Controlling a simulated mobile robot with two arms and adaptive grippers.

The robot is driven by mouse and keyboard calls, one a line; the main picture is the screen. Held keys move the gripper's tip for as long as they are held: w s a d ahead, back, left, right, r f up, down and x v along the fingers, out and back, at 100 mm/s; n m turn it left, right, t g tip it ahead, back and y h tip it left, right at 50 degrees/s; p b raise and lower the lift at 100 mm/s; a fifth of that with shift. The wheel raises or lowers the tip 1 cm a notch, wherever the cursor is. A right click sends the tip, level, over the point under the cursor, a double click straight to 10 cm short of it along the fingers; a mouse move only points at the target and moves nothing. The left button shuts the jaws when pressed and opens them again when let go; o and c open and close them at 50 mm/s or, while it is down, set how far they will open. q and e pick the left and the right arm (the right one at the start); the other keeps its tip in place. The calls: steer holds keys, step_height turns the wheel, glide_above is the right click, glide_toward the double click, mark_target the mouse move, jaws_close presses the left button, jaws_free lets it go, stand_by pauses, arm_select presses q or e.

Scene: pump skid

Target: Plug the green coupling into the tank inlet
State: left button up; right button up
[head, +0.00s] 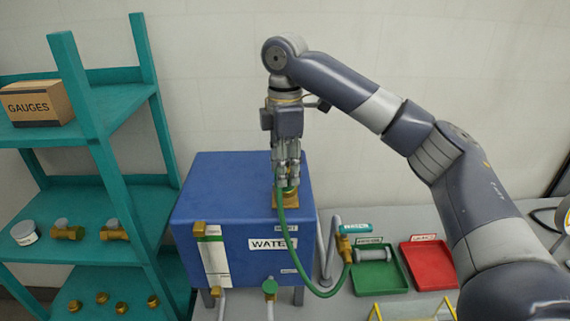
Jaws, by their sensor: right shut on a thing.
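The blue tank (240,205) with a "WATER" label stands below the middle of the head view. A brass inlet fitting (279,200) sits on its top near the right front edge. My right gripper (288,178) points straight down over this fitting and is shut on the green coupling (288,190). The fingers hide most of the coupling. It is at the brass fitting, but I cannot tell whether it is seated in it. A green hose (289,245) hangs from the coupling down the tank's front. My left gripper is not in view.
The hose loops up to a brass valve (345,246) on a pipe right of the tank. A green tray (383,283) with a grey cylindrical part and an empty red tray (430,266) lie further right. A teal shelf (110,120) with fittings and a GAUGES box (37,103) stands left.

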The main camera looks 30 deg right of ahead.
steer(key=o, duration=1.2)
steer(key=shift+o, duration=0.2)
step_height(320, 180, up, 12)
steer(key=shift+f, duration=0.15)
